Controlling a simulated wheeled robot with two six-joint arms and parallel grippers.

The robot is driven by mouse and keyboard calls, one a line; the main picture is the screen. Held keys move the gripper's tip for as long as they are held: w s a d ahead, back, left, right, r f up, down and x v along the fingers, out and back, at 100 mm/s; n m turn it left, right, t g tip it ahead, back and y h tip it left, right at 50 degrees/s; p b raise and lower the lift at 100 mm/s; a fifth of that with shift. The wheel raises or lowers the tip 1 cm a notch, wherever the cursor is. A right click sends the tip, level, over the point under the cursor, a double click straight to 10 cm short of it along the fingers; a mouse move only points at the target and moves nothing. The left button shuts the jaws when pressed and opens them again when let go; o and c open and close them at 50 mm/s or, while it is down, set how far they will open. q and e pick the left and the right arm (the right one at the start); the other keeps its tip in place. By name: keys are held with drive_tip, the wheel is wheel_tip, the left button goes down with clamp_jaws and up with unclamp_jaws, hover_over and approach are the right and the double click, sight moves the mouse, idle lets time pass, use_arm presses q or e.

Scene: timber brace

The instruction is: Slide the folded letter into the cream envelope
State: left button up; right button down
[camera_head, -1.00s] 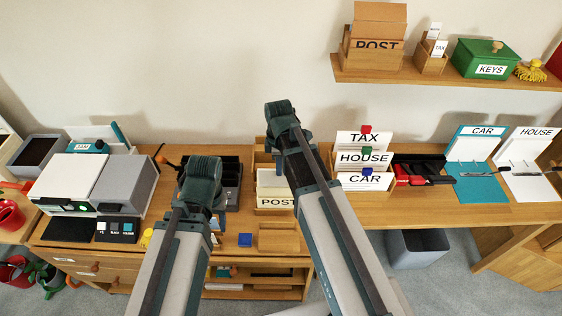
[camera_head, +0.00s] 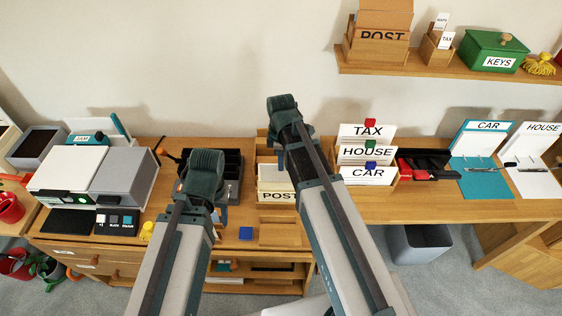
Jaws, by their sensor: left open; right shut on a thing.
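My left gripper (camera_head: 221,210) hangs below its wrist, in front of the dark desk tray. It is open, but its fingertips are mostly hidden by the arm. My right gripper (camera_head: 277,155) is near the wooden POST rack, largely hidden behind its own arm. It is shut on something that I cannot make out. Cream paper or an envelope (camera_head: 273,175) stands in the POST rack (camera_head: 265,197), partly covered by my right arm. I cannot pick out the folded letter for certain.
A wooden sorter (camera_head: 385,184) with TAX, HOUSE and CAR cards stands right of my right arm. A dark tray (camera_head: 234,160) lies behind my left gripper. A grey-and-white machine (camera_head: 122,178) fills the left.

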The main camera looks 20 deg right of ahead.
drive_tip(key=shift+f+b, duration=2)
drive_tip(key=shift+f, duration=0.3)
drive_tip(key=shift+f+b, duration=1.3)
drive_tip(key=shift+c, duration=2.1)
unclamp_jaws()
drive_tip(key=shift+r, duration=0.15)
wheel_tip(320, 180, up, 8)
drive_tip(key=p, duration=0.8)
hover_over(281, 175)
drive_tip(key=shift+w, duration=0.2)
drive_tip(key=shift+d, duration=0.1)
drive_tip(key=shift+s, duration=0.1)
